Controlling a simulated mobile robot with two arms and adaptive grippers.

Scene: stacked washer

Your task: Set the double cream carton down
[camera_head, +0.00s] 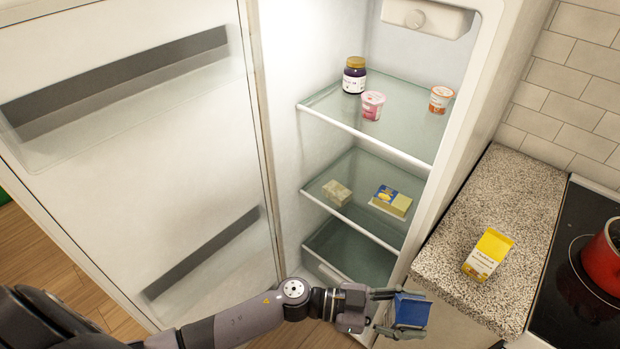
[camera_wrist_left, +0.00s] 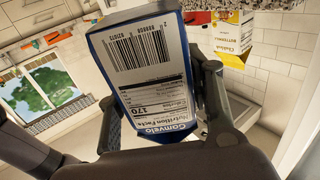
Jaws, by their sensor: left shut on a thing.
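The double cream carton (camera_head: 411,309) is blue and white. My left gripper (camera_head: 400,314) is shut on it and holds it in the air in front of the fridge's lower part, left of the counter's front edge. In the left wrist view the carton (camera_wrist_left: 150,65) fills the middle between the two fingers, its barcode and nutrition panel facing the camera. My right gripper is not in view.
The speckled counter (camera_head: 510,195) holds a yellow-and-white carton (camera_head: 487,254). A red pot (camera_head: 603,262) stands on the black hob. The open fridge has glass shelves (camera_head: 395,115) with a jar, two tubs and butter-like packs. Its door (camera_head: 130,190) stands open left.

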